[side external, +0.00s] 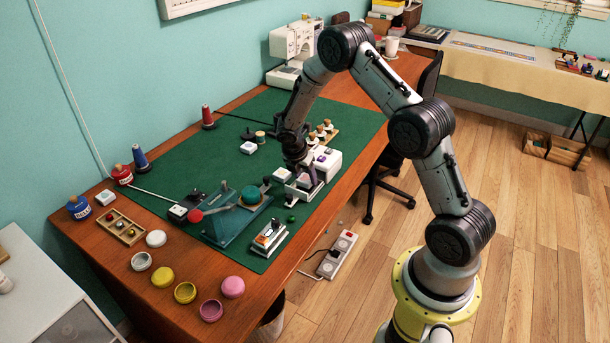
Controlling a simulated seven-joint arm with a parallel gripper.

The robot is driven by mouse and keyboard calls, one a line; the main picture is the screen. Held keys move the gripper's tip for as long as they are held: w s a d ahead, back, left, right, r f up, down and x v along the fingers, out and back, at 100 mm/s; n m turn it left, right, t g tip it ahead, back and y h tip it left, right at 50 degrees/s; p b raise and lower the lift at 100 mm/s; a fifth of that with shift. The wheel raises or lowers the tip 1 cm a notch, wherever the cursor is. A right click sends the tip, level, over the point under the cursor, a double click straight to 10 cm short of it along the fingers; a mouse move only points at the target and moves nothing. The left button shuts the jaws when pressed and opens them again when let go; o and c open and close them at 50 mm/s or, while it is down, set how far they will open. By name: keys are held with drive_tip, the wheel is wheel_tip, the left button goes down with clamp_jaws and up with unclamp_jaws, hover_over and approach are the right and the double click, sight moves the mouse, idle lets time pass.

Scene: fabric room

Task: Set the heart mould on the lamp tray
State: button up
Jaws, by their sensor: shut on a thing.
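My gripper (304,181) is low over the right part of the green mat, at the front of a white box-shaped lamp (330,158). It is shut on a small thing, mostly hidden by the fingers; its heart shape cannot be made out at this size. A pale, low piece that looks like the lamp tray (299,193) shows just below the fingers, in front of the lamp. I cannot tell whether the held thing touches the tray.
A wooden rack with several small pots (322,132) stands behind the lamp. Several coloured round tins (185,292) line the front left. Bare green mat (350,120) shows at the right rear.

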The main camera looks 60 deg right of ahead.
drive_tip(key=shift+f, duration=0.4)
drive_tip(key=o, duration=1.1)
drive_tip(key=shift+c, duration=0.2)
drive_tip(key=v, duration=1.1)
